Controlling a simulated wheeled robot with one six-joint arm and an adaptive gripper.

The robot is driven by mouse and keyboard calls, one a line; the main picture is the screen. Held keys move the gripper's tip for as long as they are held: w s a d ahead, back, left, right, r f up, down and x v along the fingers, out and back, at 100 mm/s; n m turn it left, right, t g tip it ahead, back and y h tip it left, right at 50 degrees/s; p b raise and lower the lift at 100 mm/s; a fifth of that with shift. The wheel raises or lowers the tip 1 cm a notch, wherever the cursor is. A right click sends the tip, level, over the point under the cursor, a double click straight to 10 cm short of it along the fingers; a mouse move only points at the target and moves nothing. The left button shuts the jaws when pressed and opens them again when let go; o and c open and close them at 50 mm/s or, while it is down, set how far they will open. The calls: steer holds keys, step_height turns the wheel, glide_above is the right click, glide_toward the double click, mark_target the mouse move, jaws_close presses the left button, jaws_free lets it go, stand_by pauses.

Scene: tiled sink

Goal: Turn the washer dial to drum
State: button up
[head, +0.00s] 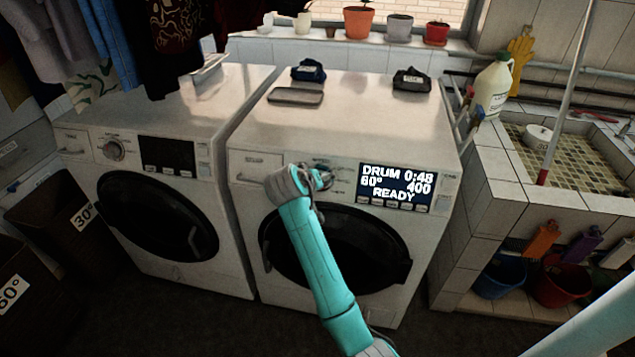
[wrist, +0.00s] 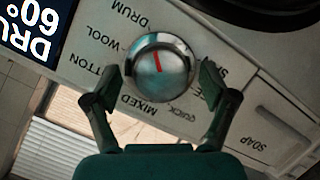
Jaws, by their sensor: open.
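The right washer (head: 340,120) has a lit display (head: 396,187) reading DRUM 0:48, 60°, 400, READY. Its round silver dial (wrist: 160,68) is in the middle of the wrist view, with a short red mark tilted slightly from the picture's vertical. Printed labels ring it, with DRUM (wrist: 130,12) at upper left and WOOL, MIXED and QUICK readable. My gripper (wrist: 168,76) is open, one finger on each side of the dial's lower part; contact cannot be told. In the head view my gripper (head: 317,180) is at the panel and mostly hides the dial.
A left washer (head: 150,135) with a dark display stands beside it. A phone-like slab (head: 295,96) and two dark bundles lie on the right washer's top. A tiled sink (head: 530,185) stands at right. Clothes hang at upper left.

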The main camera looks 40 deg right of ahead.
steer(key=v, duration=1.2)
steer(key=shift+f, duration=0.1)
